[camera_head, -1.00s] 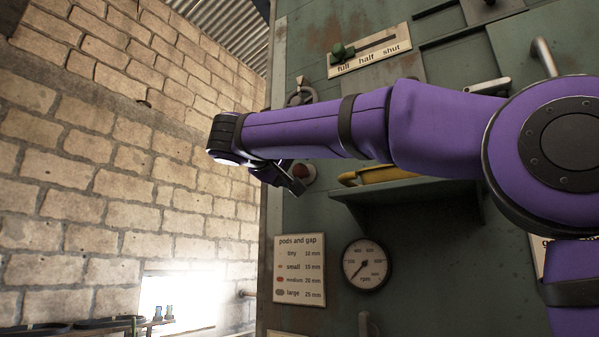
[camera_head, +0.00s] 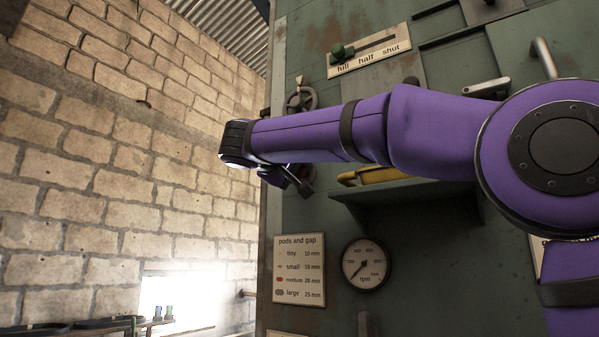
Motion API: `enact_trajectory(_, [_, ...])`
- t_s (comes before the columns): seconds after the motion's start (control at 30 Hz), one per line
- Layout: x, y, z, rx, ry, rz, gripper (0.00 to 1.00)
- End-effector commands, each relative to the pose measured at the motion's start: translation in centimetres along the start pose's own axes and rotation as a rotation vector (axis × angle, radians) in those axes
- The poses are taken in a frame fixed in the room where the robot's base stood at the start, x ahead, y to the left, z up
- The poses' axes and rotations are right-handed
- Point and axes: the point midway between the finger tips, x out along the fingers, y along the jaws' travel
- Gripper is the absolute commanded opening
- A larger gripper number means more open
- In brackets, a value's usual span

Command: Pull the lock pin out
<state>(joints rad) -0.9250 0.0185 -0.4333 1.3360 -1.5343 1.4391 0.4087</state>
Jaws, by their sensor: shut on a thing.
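My gripper (camera_head: 303,189) is at the left part of the green panel, at the end of my purple arm. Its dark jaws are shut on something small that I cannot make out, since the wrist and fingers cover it. I cannot pick out the lock pin for certain in this view. The gripper is just left of the yellow thing on the shelf and below the handwheel, in front of the panel. I cannot tell its exact distance from the panel.
A handwheel (camera_head: 300,98) sits above my wrist. A slider with a green knob (camera_head: 341,51) stands at "full". A shelf (camera_head: 405,190) holds a yellow thing (camera_head: 380,174). Below are a gauge (camera_head: 366,264) and a pods-and-gap sign (camera_head: 299,270). A brick wall (camera_head: 110,160) is left.

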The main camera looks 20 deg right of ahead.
Motion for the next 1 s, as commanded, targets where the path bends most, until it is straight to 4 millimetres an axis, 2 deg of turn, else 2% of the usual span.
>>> enact_trajectory(0.23, [-3.1, -0.1, 0.0, 0.000, 0.000, -0.003, 0.00])
enact_trajectory(0.57, [-3.7, -0.1, 0.0, -0.001, -0.001, -0.003, 0.00])
enact_trajectory(0.6, [-3.7, -0.1, 0.0, -0.001, -0.001, -0.003, 0.41])
enact_trajectory(0.7, [-3.7, -0.1, 0.0, -0.001, 0.000, -0.003, 0.62])
enact_trajectory(1.0, [-3.7, -0.1, 0.0, 0.000, 0.000, -0.002, 0.62])
